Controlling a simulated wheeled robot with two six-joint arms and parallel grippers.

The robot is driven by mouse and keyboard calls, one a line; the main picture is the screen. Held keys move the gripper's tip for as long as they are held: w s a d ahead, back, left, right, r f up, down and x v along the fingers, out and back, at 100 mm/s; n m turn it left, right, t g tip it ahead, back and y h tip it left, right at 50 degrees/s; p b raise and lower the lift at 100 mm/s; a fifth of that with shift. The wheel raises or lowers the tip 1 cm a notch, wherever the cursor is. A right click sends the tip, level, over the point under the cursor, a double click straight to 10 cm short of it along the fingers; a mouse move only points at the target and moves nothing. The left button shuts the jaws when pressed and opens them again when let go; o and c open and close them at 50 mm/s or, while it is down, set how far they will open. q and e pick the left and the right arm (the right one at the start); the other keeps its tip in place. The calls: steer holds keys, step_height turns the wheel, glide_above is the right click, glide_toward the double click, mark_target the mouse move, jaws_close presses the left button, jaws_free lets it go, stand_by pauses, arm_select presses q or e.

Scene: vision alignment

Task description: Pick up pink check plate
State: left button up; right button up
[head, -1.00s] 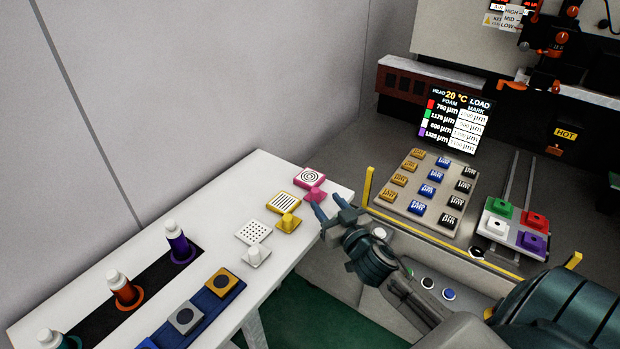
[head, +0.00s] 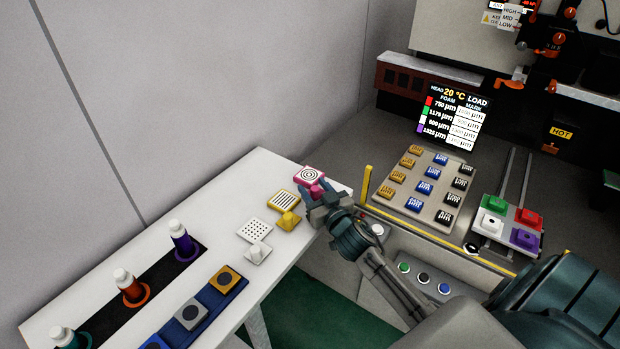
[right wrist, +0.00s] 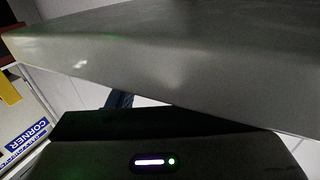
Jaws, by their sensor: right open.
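The pink check plate (head: 309,174) lies at the far right end of the white table, with a ring pattern on its face and a pink knob at its front. My right gripper (head: 315,193) is open, with its fingers at the pink knob and partly hiding it. I cannot tell whether the fingers touch it. The right wrist view shows mostly grey and dark surfaces, and I cannot make out the plate there. My left gripper is not in view.
A yellow striped plate (head: 283,200) and a white dotted plate (head: 254,230) lie close by on the white table (head: 190,215). Bottles stand in a black strip at the left. A yellow post (head: 366,184) and a button panel (head: 424,189) are to the right.

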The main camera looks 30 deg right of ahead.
jaws_close()
